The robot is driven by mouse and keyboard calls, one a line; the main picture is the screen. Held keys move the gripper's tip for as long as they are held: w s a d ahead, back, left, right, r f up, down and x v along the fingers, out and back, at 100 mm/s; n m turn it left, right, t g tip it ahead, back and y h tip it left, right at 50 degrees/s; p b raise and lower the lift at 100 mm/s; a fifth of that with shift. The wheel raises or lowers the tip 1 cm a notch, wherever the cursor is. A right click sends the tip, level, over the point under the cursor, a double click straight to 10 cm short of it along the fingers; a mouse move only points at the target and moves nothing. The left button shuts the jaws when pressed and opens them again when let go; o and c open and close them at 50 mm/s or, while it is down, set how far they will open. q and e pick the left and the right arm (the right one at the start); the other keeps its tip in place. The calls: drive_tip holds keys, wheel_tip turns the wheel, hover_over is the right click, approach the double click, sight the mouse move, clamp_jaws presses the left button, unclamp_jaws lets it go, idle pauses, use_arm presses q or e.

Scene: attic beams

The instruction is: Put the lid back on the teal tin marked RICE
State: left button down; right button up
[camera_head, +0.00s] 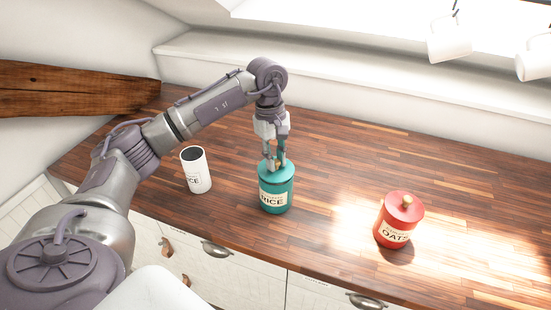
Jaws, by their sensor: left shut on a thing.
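The teal tin (277,204) with a RICE label stands upright on the wooden counter in the middle of the view. My left gripper (275,163) points down over it and is shut on the knob of the teal lid (264,176). The lid is level at the top of the tin and lined up with it. I cannot tell whether it is fully seated or a hair above the rim. The fingers hide most of the knob. My right gripper is not in view.
A white tin (197,176) with a partly readable label stands open, without a lid, left of the teal tin. A red lidded tin (397,222) marked OATS stands at right. White pots (449,40) hang at top right. The counter (335,180) between teal and red tins is clear.

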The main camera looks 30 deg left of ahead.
use_arm(q)
drive_tip(key=shift+f, duration=0.2)
idle(0.6)
drive_tip(key=shift+b, duration=0.45)
idle(0.5)
drive_tip(key=shift+c, duration=2.3)
unclamp_jaws()
drive_tip(key=shift+r, duration=0.1)
drive_tip(key=shift+r+p, duration=2.1)
drive_tip(key=shift+r, duration=1.35)
